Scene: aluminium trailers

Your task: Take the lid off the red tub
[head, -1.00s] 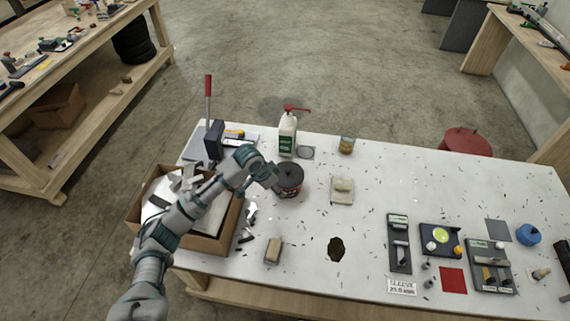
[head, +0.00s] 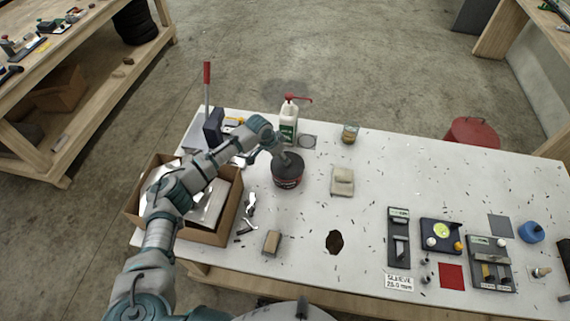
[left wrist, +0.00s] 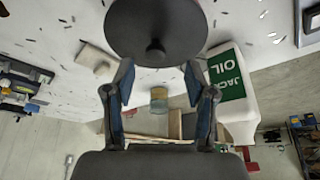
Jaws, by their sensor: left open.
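The red tub (head: 287,183) stands upright on the white bench, left of its middle, with its dark grey round lid (head: 291,168) on top. In the left wrist view the lid (left wrist: 150,25) fills the top of the picture, and its small knob (left wrist: 155,52) shows near the rim side facing the fingers. My left gripper (head: 283,155) is at the lid in the head view, partly covering it. In the left wrist view its two fingers (left wrist: 159,82) are spread apart with nothing between them. The knob appears just beyond the fingertips. My right gripper is not in view.
A white oil bottle with a red pump (head: 288,122) stands behind the tub. A cardboard box (head: 222,215) is at left, a beige block (head: 342,181) at right. A small jar (head: 350,133) stands farther back. A red-handled lever tool (head: 207,95) rises at the bench's back left.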

